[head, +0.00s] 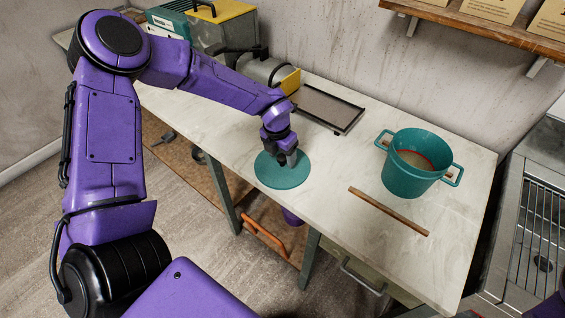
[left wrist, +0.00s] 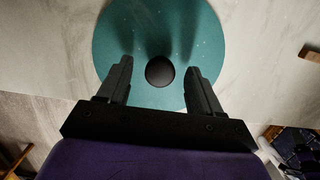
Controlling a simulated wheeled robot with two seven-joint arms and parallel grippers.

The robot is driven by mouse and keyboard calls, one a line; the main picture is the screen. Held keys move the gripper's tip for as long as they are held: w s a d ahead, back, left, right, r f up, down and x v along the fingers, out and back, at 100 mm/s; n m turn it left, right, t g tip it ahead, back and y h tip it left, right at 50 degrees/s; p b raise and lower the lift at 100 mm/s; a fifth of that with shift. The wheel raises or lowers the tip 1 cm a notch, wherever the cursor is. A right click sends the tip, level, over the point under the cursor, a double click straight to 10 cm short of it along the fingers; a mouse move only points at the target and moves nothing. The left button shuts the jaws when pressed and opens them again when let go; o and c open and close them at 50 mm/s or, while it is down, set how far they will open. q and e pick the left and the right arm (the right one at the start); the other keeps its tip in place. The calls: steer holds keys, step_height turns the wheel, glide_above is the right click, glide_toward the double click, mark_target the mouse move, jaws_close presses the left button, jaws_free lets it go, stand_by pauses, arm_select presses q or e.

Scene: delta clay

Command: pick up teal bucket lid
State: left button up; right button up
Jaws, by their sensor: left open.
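The teal bucket lid (head: 281,173) is a round flat disc lying on the pale worktop near its front edge. In the left wrist view the lid (left wrist: 140,30) has a black round knob (left wrist: 159,71) at its middle. My left gripper (head: 288,159) is over the lid, and in the left wrist view its two fingers (left wrist: 160,72) are apart, one on each side of the knob with gaps between. In the head view the gripper hides the knob. My right gripper is not in view.
A wooden stick (head: 388,211) lies in front of the bucket. A dark-rimmed tray (head: 326,108) lies at the back by the wall. A grey and yellow machine (head: 269,72) stands at the back left. A wooden shelf (head: 480,28) hangs above right. The worktop between lid and bucket is clear.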

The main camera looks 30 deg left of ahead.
arm_select(q)
steer(key=c, duration=1.1)
steer(key=shift+c, duration=0.2)
